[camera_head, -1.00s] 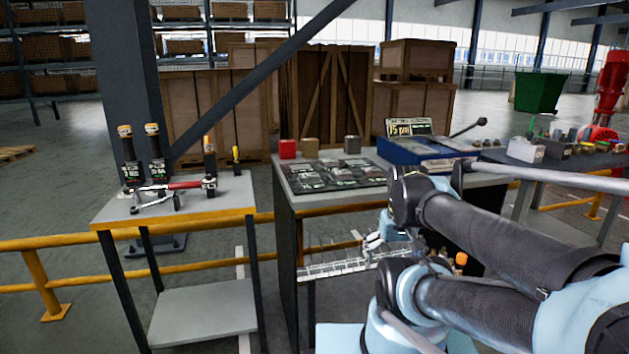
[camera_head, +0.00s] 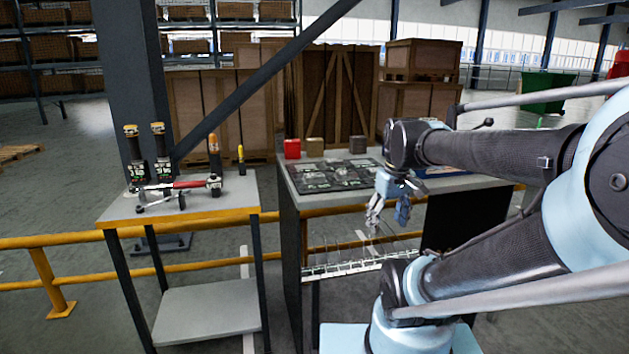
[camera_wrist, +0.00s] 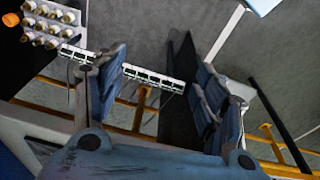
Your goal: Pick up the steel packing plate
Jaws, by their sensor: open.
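My gripper (camera_head: 388,216) is open and empty. It hangs fingers down in front of the middle table (camera_head: 297,196), at about the height of its top. In the wrist view, its two blue fingers stand wide apart, with nothing between the tips (camera_wrist: 158,85). I cannot pick out the steel packing plate for certain. A dark display tray (camera_head: 335,174) with several small grey metal pieces lies on the middle table. A red block (camera_head: 292,148), a tan block (camera_head: 315,147) and a dark grey block (camera_head: 357,145) stand behind it.
A left table (camera_head: 230,190) carries a red-handled tool (camera_head: 180,185) and upright cylinders. A yellow rail (camera_head: 80,240) runs behind the tables. A pale slotted strip (camera_head: 350,268) lies below the gripper; it also shows in the wrist view (camera_wrist: 155,77). Several bottles (camera_wrist: 45,25) sit top left there.

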